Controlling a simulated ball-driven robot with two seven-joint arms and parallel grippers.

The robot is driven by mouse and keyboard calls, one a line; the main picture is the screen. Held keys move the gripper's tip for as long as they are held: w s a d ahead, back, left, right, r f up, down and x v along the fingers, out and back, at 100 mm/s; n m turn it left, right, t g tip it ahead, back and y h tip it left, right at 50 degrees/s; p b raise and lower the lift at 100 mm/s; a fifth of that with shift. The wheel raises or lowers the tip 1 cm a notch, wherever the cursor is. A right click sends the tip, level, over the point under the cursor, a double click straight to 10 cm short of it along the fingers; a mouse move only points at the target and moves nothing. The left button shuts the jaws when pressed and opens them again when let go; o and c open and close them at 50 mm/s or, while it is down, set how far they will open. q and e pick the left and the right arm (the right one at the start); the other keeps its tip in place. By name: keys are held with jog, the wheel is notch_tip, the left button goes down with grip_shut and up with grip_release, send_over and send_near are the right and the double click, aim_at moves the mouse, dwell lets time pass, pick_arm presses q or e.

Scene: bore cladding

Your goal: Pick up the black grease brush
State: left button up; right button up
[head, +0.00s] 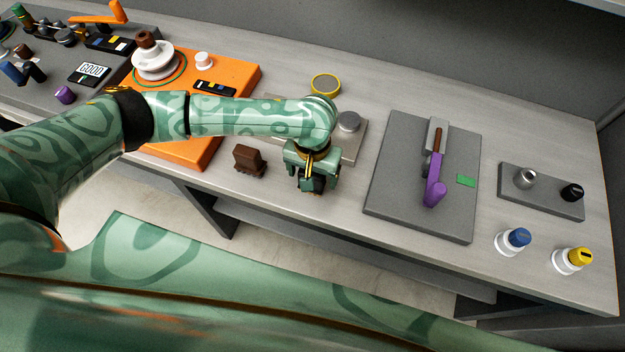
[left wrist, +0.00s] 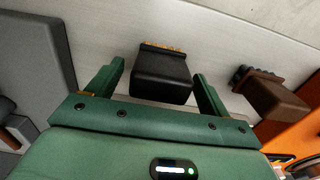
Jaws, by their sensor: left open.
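The black grease brush (left wrist: 160,78) shows in the left wrist view as a black block with a strip of tan bristles along its far edge. It stands on the light grey bench between the two fingers of my left gripper (left wrist: 159,70), with gaps visible at both sides. The fingers are open and not closed on it. In the head view my left gripper (head: 311,186) points down near the bench's front edge and largely hides the black brush. My right gripper is out of view.
A brown brush (head: 249,160) stands just left of my left gripper, near the orange board (head: 240,80). A grey plate with a metal knob (head: 348,122) lies behind the gripper. A grey board (head: 395,150) with a purple-handled tool (head: 434,185) lies to the right.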

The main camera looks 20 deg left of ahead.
pick_arm(q)
notch_tip(320, 180, down, 2)
jog(key=shift+f, duration=0.2)
jog(key=shift+r, duration=0.2)
jog(key=shift+c, duration=0.3)
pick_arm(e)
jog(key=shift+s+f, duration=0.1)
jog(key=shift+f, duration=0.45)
pick_arm(q)
jog(key=c, duration=1.4)
jog(key=shift+r, duration=0.1)
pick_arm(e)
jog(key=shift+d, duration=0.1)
